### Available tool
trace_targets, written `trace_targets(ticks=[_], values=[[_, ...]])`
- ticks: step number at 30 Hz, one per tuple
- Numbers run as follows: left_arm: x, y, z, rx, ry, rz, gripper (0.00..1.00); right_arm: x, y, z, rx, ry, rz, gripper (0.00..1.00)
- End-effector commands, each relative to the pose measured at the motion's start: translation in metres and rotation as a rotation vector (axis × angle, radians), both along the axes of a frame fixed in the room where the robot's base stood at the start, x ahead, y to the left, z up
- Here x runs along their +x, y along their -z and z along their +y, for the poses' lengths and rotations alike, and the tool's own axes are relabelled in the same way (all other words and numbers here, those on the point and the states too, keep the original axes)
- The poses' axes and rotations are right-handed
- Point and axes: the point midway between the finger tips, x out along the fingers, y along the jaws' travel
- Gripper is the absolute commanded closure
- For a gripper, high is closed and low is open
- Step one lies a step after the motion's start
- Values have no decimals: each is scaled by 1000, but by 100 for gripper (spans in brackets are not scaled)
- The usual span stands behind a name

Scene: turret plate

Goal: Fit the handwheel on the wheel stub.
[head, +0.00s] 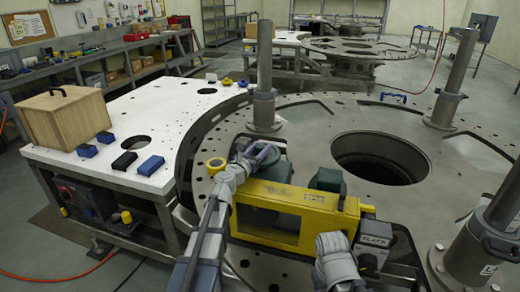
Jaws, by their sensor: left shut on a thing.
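My left gripper (258,154) is above the far left end of a yellow machine frame (285,195), beside a dark green rounded part. I cannot make out the wheel stub for certain. A grey box marked SLACK (374,242) is at the frame's right end. My right arm's wrist is in front of the frame near that box; its fingers are hidden.
The frame stands on a large round metal plate with a wide dark hole (380,158). Upright posts (265,70) rise from the plate. A white table (165,120) at left carries a wooden box (66,117) and blue blocks.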

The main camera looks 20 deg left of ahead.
Motion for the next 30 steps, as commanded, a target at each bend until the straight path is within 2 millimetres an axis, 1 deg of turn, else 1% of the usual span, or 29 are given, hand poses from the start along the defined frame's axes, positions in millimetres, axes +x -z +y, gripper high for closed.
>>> trace_targets(ticks=[14, 15, 17, 18, 26, 30], values=[[0, 10, 0, -1, 0, 0, 100, 0, 10, 0, 0, 0, 0, 50], [0, 8, 0, -1, 0, 0, 50, 0, 8, 0, 0, 0, 0, 50], [0, 8, 0, -1, 0, 0, 43, 0, 8, 0, 0, 0, 0, 50], [0, 8, 0, -1, 0, 0, 42, 0, 8, 0, 0, 0, 0, 50], [-1, 9, 0, 0, 0, 0, 42, 0, 9, 0, 0, 0, 0, 50], [-6, 8, 1, 0, 0, 0, 42, 0, 8, 0, 0, 0, 0, 50]])
